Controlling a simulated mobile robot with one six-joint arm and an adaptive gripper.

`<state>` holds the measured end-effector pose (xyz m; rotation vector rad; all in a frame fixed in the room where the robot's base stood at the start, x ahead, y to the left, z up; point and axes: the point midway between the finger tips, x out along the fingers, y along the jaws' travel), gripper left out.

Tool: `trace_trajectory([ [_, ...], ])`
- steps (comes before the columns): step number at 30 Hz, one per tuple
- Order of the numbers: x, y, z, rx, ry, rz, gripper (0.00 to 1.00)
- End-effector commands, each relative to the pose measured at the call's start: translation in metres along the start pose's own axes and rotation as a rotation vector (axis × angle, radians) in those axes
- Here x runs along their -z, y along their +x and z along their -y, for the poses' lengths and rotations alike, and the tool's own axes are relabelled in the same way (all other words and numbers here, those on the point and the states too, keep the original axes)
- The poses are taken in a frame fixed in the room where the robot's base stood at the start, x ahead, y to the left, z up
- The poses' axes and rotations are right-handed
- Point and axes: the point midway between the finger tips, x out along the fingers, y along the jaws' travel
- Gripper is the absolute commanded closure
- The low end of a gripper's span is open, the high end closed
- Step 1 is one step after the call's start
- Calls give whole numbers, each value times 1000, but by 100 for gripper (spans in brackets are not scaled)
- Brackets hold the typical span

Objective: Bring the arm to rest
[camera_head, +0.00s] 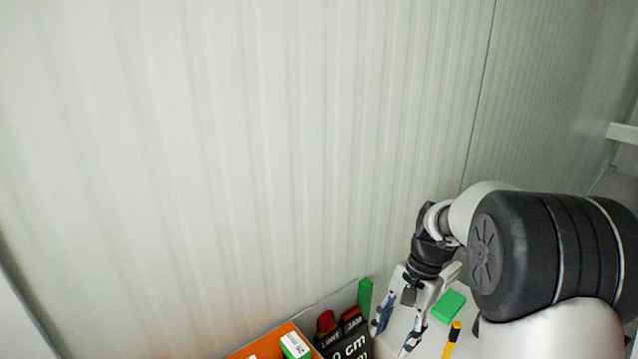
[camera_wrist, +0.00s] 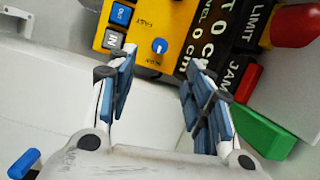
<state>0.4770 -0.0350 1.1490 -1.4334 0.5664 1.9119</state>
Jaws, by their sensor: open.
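My gripper (camera_head: 392,338) hangs from my bent arm at the lower right of the head view, its fingers pointing down. In the wrist view my gripper (camera_wrist: 160,70) shows two separated fingers with blue pads and nothing between them. It is open and empty. Beyond the fingertips is a yellow control box (camera_wrist: 150,35) with buttons and a blue knob.
A black panel with white lettering (camera_head: 347,347) and red parts stands left of the gripper, beside an orange tray (camera_head: 262,345). A green block (camera_head: 448,306) and a yellow-and-black item (camera_head: 451,340) lie right. A ribbed wall (camera_head: 220,150) stands behind.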

Motion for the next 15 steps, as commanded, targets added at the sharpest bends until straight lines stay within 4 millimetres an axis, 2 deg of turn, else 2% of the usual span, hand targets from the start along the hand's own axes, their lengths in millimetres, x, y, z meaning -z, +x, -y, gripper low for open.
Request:
trace_trajectory([
  [3,-36,-28,-11,14,-122,-94,53],
  [6,-65,-44,-25,18,-225,-169,53],
  [10,-100,-56,-46,21,-349,-261,53],
  [15,-140,-59,-76,20,-505,-381,53],
])
